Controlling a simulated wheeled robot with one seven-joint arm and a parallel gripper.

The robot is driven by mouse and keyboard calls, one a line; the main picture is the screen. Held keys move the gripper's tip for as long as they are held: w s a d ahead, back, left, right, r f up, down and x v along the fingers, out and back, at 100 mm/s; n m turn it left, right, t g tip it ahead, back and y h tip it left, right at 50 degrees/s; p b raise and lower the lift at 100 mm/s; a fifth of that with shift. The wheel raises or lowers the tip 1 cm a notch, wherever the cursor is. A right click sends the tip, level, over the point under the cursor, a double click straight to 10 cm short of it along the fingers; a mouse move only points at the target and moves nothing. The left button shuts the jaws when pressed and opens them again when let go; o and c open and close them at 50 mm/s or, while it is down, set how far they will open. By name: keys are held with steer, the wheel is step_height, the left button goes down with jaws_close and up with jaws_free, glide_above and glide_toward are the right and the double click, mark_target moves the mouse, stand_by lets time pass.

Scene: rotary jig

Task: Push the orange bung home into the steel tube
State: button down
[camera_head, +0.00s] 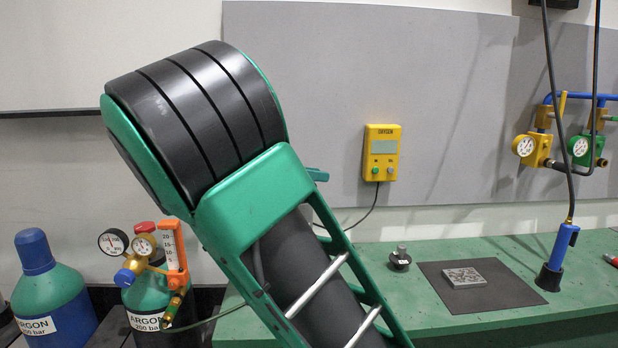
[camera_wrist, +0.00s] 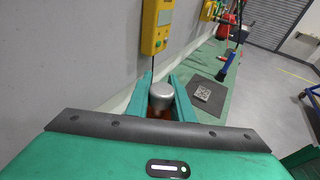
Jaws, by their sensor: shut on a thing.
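In the wrist view, my gripper (camera_wrist: 160,80) has its two green fingers closed on a silver-grey cylinder, which I take as the steel tube (camera_wrist: 161,91). Its rounded grey end faces up. A little orange, likely the orange bung (camera_wrist: 159,114), shows just below the grey part, between the fingers. Most of it is hidden by the grey part and the palm, so I cannot tell how deep it sits. In the head view my arm covers the held parts; only a green finger piece shows past its right side.
A black round piece with a steel knob (camera_head: 400,258) stands on the green bench (camera_head: 510,325). To its right are a dark mat (camera_head: 515,290) with a patterned grey plate (camera_head: 463,277) and a blue tool (camera_head: 559,255) on a black foot. A yellow oxygen box (camera_head: 381,152) hangs behind.

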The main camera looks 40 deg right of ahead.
steer(key=shift+f, duration=2.1)
steer(key=c, duration=1.5)
jaws_free()
steer(key=shift+o, duration=0.2)
steer(key=v, duration=1)
steer(key=shift+a, duration=0.4)
steer(key=shift+w, duration=0.15)
